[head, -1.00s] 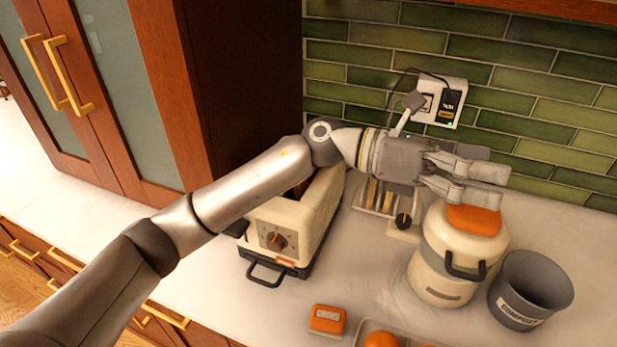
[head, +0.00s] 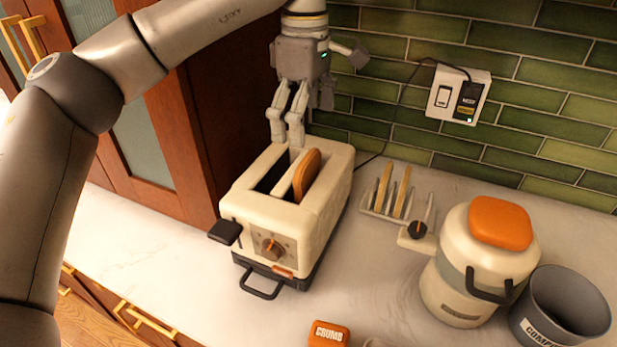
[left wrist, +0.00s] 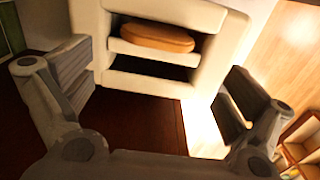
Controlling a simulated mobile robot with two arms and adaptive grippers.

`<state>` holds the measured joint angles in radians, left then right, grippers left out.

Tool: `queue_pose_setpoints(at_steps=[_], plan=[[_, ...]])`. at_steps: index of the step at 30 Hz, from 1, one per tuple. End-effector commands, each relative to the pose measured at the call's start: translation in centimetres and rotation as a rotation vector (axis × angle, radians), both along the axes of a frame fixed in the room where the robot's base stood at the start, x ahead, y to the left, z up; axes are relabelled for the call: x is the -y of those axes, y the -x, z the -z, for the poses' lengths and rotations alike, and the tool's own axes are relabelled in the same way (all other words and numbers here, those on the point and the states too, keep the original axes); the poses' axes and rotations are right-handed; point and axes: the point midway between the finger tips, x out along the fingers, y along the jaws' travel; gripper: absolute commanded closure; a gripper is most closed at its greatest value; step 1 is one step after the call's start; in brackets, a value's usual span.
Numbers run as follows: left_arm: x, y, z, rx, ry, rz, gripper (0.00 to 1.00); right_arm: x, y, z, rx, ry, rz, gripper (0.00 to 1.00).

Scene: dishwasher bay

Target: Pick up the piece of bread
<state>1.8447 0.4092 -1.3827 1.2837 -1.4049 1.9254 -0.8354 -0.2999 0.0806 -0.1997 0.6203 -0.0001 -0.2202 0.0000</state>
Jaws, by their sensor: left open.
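The piece of bread (head: 307,175), browned on its face, stands partly out of the right slot of a cream toaster (head: 245,210). The toaster's left slot looks dark and empty. My left gripper (head: 287,138) points down at the back end of the toaster, behind and left of the bread, open and empty. In the left wrist view the bread (left wrist: 158,38) shows in the far slot of the toaster (left wrist: 215,60), and the spread fingers of my left gripper (left wrist: 160,98) frame the near part. My right gripper is not in view.
A rack (head: 385,207) with tan slices stands right of the toaster. Beyond are a cream canister (head: 455,285) with an orange top and a grey compost bin (head: 560,305). An orange crumb box (head: 329,334) sits in front. A wall socket (head: 458,95) has a cord.

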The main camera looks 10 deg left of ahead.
Motion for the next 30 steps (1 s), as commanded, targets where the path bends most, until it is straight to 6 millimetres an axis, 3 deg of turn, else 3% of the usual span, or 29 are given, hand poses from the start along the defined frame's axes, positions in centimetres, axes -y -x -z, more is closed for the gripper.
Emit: queue_pose_setpoints(at_steps=[3, 10, 18, 26, 30], plan=[[0.0, 0.0, 1.6, -0.002, 0.0, 0.001, 0.0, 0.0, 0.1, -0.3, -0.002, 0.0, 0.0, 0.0], [0.2, 0.0, 3.4, -0.003, 0.003, 0.0, 0.0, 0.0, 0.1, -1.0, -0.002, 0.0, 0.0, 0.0], [0.4, -0.1, 7.2, -0.001, 0.003, 0.001, 0.0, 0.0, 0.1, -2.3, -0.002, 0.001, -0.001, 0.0], [0.4, -0.2, 7.7, 0.001, 0.003, 0.0, 0.0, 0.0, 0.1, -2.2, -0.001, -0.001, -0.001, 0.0], [0.4, -0.2, 7.7, 0.001, 0.003, 0.0, 0.14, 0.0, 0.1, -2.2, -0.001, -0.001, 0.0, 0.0]])
